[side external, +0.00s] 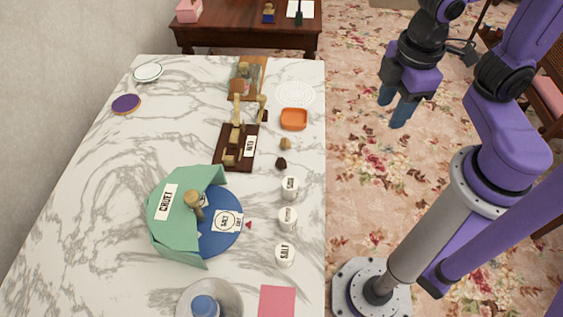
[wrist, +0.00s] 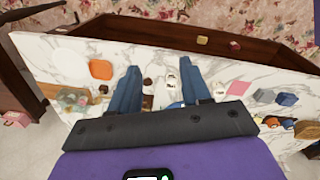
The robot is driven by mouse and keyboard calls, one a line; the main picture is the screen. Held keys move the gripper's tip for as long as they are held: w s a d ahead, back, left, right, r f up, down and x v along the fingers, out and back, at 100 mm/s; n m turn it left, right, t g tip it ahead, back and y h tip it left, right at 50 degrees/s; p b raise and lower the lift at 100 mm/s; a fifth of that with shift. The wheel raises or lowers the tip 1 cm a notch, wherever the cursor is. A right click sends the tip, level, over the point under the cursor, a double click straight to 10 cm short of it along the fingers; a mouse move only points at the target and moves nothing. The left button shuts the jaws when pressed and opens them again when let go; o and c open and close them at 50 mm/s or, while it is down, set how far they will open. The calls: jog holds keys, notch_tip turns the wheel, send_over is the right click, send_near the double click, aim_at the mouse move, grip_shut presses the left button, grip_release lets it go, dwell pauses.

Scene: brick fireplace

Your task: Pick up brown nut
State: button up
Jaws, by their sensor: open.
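Two small nut-like lumps lie on the marble table near its right edge in the side view: a tan-brown one (side external: 285,143) and a dark brown one (side external: 281,163) just below it. A dark lump (wrist: 148,83) shows between the fingers. My gripper (side external: 393,105) is open and empty, raised and to the right of the table in the side view. Its two blue fingers (wrist: 160,72) point toward the table in the wrist view.
An orange dish (side external: 294,119) sits above the lumps, and a white jar (side external: 289,187) heads a row below them. A brown wooden stand (side external: 234,150) is to their left. A blue plate (side external: 228,240) with a green cloth (side external: 165,232) lies farther left. The table's left side is mostly clear.

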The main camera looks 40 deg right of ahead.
jog(key=w+a+f+t+h, duration=0.1)
jog(key=w+a+f, duration=0.2)
jog(key=w+a, duration=0.35)
jog(key=w+a+f+t, duration=0.1)
jog(key=w+a+f, duration=0.2)
jog(key=w+a, duration=0.35)
send_near(282, 161)
jog(key=shift+n, duration=0.3)
jog(key=x, duration=0.9)
jog(key=c, duration=0.8)
